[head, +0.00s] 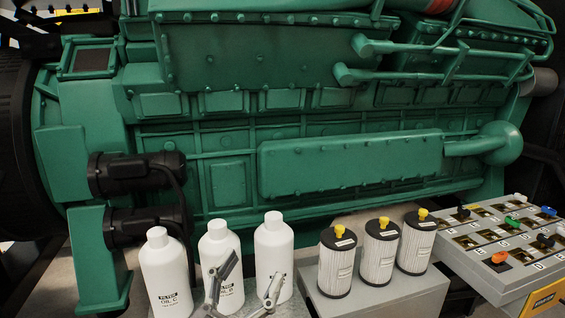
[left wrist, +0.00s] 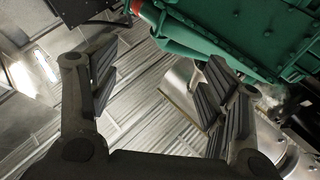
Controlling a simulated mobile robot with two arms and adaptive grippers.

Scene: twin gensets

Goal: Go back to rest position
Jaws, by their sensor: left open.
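My left gripper (head: 245,280) is at the bottom edge of the head view, in front of the middle and right white bottles. Its two fingers are spread and point upward with nothing between them. In the left wrist view the gripper (left wrist: 155,85) is also open and empty, with its dark ribbed pads apart. It faces a ribbed ceiling or wall surface (left wrist: 140,75). The left arm behind the fingers is out of the head view. My right gripper is not in view.
White bottles (head: 166,270) stand in a row near the front, the gripper covering parts of two. Several yellow-topped filters (head: 337,265) stand on a grey box to the right. A slotted panel (head: 505,235) is at far right. The green engine (head: 350,165) fills the back.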

